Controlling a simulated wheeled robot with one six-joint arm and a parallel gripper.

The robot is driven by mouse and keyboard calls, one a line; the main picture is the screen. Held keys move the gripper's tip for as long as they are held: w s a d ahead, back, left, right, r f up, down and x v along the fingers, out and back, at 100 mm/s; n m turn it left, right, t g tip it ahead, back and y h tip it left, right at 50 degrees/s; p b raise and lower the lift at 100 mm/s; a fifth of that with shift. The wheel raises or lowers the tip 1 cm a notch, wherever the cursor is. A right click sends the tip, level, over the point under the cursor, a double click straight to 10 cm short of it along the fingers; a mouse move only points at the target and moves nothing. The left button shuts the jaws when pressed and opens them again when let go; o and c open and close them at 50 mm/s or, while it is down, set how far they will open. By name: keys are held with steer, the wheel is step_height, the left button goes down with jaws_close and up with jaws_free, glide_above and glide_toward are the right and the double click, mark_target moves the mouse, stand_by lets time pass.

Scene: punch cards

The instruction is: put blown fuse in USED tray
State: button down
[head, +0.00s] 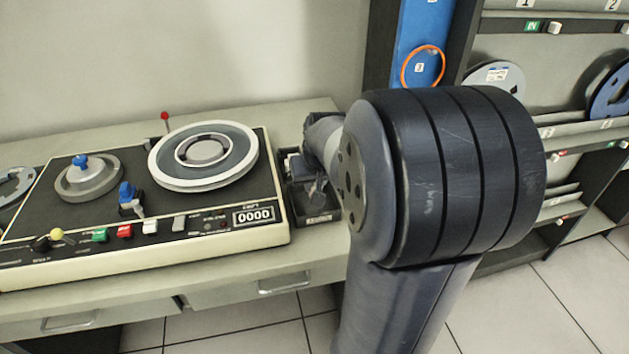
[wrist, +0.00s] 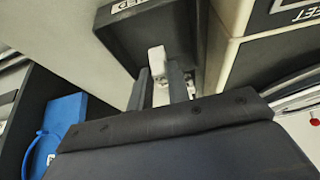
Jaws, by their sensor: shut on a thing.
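The dark USED tray (head: 322,217) stands on the counter just right of the tape deck. In the wrist view the tray (wrist: 150,38) fills the top middle, with part of its label upside down at the top edge. My gripper (wrist: 161,88) is shut on a small pale piece, taken as the blown fuse (wrist: 157,60), which sticks out between the fingertips. The fingertips are over the tray; I cannot tell whether the fuse touches its floor. In the head view my gripper (head: 308,183) is at the tray, partly hidden by my arm.
The tape deck (head: 140,190), with reels and a red-tipped post (head: 165,117), stands close on the tray's left. A blue panel with an orange ring (head: 423,66) and a reel rack (head: 560,128) stand behind my arm. Bare counter (head: 318,255) lies in front of the tray.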

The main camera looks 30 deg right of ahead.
mark_target(315, 185)
steer(key=shift+f+b, duration=1.25)
steer(key=shift+f, duration=0.55)
steer(key=c, duration=1.3)
jaws_free()
steer(key=shift+c, duration=1.1)
steer(key=shift+r, duration=0.2)
step_height(315, 185, up, 8)
steer(key=p, duration=0.6)
steer(key=shift+p, duration=0.4)
steer(key=shift+f, duration=0.1)
